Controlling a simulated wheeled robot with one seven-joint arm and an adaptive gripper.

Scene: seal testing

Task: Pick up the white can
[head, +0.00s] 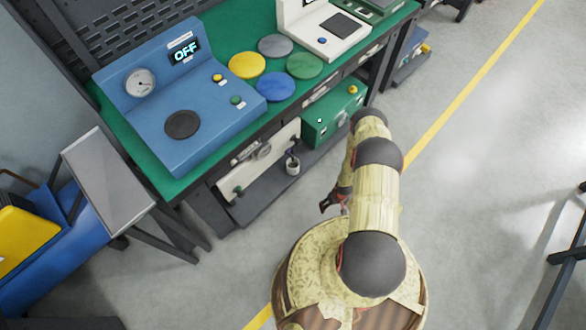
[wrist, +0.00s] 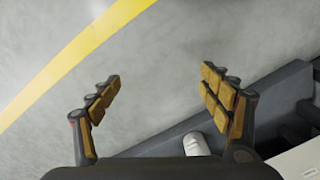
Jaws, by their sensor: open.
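The white can (head: 293,168) is small and stands on the low dark shelf under the workbench, with something dark at its top. In the wrist view, a white rounded thing (wrist: 196,145), which looks like the can, shows low between the bases of my fingers, partly cut off by the gripper body. My gripper (head: 334,206) hangs in front of the bench, to the right of the can and apart from it in the head view. In the wrist view my gripper (wrist: 160,80) has its fingers wide apart, with only floor between the tips.
The shelf (head: 262,198) also holds a green case (head: 335,115) and a whitish panel (head: 262,155) close to the can. Above is the green-topped workbench with a blue tester (head: 175,100) reading OFF and several coloured discs.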

